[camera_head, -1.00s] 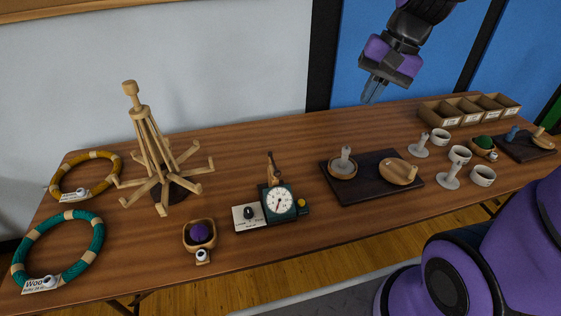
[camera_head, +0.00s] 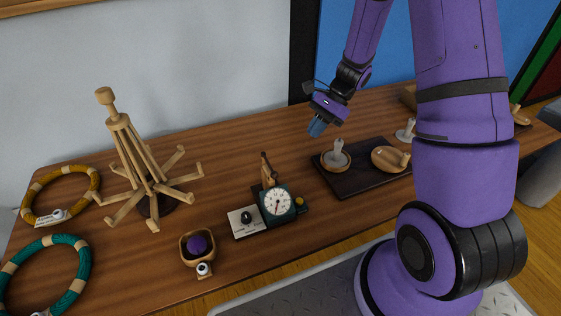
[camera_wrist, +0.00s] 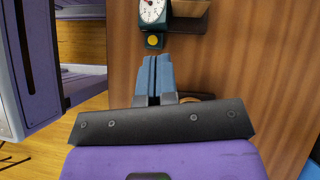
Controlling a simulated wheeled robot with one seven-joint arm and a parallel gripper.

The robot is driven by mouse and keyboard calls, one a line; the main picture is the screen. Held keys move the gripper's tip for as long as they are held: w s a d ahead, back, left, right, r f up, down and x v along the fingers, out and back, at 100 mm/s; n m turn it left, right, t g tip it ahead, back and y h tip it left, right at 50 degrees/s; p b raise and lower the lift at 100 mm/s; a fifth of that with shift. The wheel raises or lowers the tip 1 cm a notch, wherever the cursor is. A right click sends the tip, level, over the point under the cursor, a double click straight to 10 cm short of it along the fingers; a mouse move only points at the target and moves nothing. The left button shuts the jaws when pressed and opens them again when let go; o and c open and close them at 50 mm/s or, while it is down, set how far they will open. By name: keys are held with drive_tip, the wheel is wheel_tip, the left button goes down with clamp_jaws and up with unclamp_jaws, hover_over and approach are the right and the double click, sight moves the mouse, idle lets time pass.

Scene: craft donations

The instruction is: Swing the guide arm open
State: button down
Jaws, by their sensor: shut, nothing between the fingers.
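The yarn meter (camera_head: 277,203) stands near the middle of the table, with a white round dial and a dark green body. A small wooden arm (camera_head: 267,168) with a dark tip rises at its back; I take it for the guide arm. In the wrist view the dial (camera_wrist: 152,10), a yellow knob (camera_wrist: 153,41) and a wooden piece (camera_wrist: 190,8) show at the top edge, the last cut off. My gripper (camera_head: 317,127) is above the table, to the right of and behind the meter, apart from it. Its blue fingers (camera_wrist: 158,65) are shut and empty.
A wooden yarn swift (camera_head: 140,165) stands to the left of the meter. A bowl with a purple ball (camera_head: 197,245) sits front left of it. A dark board (camera_head: 345,185) with wooden dishes lies just right. My arm covers the table's right part.

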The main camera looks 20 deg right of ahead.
sight(269, 164)
drive_tip(key=shift+s+a+r+x, duration=0.1)
drive_tip(key=shift+a+r+x, duration=0.2)
drive_tip(key=shift+x, duration=1.9)
drive_tip(key=shift+s+a+r+x, duration=0.1)
drive_tip(key=shift+a+r+x, duration=0.2)
drive_tip(key=shift+x, duration=1.95)
drive_tip(key=shift+s+a+r+x, duration=0.1)
drive_tip(key=shift+a+r+x, duration=0.2)
drive_tip(key=shift+x, duration=1.9)
drive_tip(key=shift+w+a+f, duration=0.1)
drive_tip(key=shift+a, duration=0.1)
